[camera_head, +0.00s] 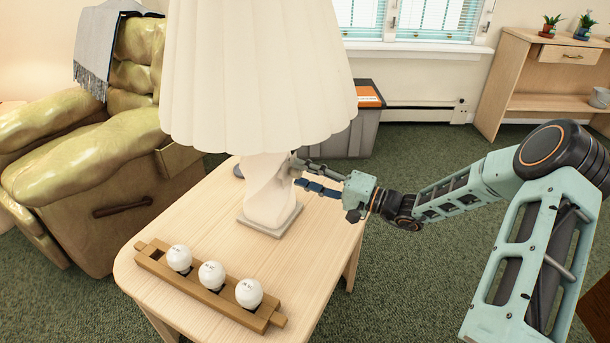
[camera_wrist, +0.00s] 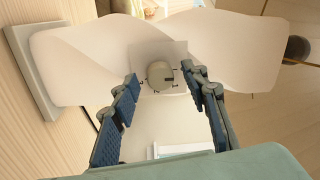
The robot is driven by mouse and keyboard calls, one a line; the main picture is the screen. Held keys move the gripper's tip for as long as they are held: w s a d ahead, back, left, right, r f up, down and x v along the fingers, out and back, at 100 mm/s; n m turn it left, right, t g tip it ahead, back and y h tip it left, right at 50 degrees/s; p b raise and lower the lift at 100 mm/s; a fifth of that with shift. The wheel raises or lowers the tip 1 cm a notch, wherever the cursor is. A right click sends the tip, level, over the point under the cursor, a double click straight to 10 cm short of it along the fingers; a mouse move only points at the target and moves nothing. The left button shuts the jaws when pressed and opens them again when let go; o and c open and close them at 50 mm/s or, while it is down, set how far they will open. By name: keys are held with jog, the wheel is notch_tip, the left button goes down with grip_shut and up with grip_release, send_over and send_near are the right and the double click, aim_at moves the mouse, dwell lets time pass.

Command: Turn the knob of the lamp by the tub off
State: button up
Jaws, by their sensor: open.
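The lamp has a wide pleated cream shade (camera_head: 255,75) and a twisted white body (camera_head: 266,188) on a square grey base. It stands on a light wooden side table (camera_head: 210,215). The wrist view shows a round grey-beige knob (camera_wrist: 160,76) on a square plate on the lamp body. My gripper (camera_head: 297,174) is open at the right side of the lamp body, below the shade. In the wrist view its blue-padded fingers lie on either side of the knob, with visible gaps. The knob is hidden in the head view. A grey tub (camera_head: 352,133) stands on the floor behind the table.
A dark round object (camera_head: 239,171) sits behind the lamp. A green-gold recliner (camera_head: 90,150) is at left. A wooden shelf (camera_head: 545,75) stands at the far right. Carpet right of the table is clear.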

jog(key=v, duration=1.2)
